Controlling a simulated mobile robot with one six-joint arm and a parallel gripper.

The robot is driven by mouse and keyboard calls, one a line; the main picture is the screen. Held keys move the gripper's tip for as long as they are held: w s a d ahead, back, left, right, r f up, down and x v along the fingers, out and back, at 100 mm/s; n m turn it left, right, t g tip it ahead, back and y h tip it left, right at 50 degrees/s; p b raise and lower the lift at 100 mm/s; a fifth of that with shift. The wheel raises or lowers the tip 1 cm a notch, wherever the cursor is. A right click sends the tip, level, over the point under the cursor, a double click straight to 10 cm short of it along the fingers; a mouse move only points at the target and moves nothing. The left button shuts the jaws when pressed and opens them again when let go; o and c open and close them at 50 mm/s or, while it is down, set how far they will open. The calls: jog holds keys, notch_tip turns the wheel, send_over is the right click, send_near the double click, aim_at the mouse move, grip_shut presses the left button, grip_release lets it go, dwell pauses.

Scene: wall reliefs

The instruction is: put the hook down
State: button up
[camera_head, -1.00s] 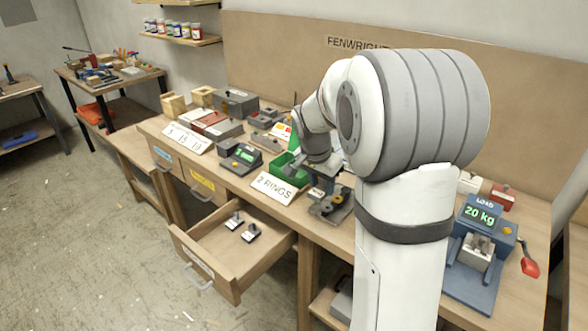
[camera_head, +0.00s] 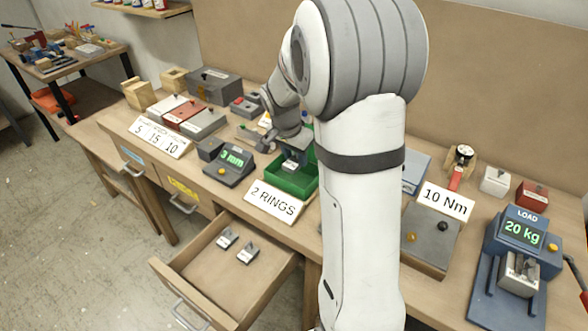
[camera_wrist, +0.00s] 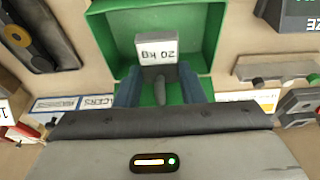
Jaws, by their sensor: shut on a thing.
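The hook (camera_wrist: 159,88) is a grey peg on a plate with a white "20 kg" label, which reads upside down in the wrist view. My gripper (camera_wrist: 158,93) is shut on it, one blue-grey finger on each side. The green tray (camera_wrist: 215,35) lies behind and around the hook in that view. In the head view my gripper (camera_head: 292,150) is over the green tray (camera_head: 283,184), behind the "2 RINGS" sign. I cannot tell whether the hook touches the tray floor. Two similar small hooks (camera_head: 237,246) sit in the open drawer (camera_head: 200,290).
A gauge reading "3 mm" (camera_head: 231,163) stands left of the tray. The "2 RINGS" sign (camera_head: 275,201) stands in front. The load tester reading "20 kg" (camera_head: 517,250) is at the far right, with a "10 Nm" sign (camera_head: 447,200) left of it. My arm hides part of the bench.

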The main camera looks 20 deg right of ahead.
aim_at(295, 180)
jog(key=shift+a+x, duration=0.25)
jog(key=shift+x, duration=0.8)
jog(key=shift+s+f, duration=0.1)
jog(key=shift+f, duration=1.8)
jog(key=shift+f, duration=0.2)
jog(key=o, duration=1)
jog(key=shift+r, duration=0.1)
jog(key=shift+r, duration=0.1)
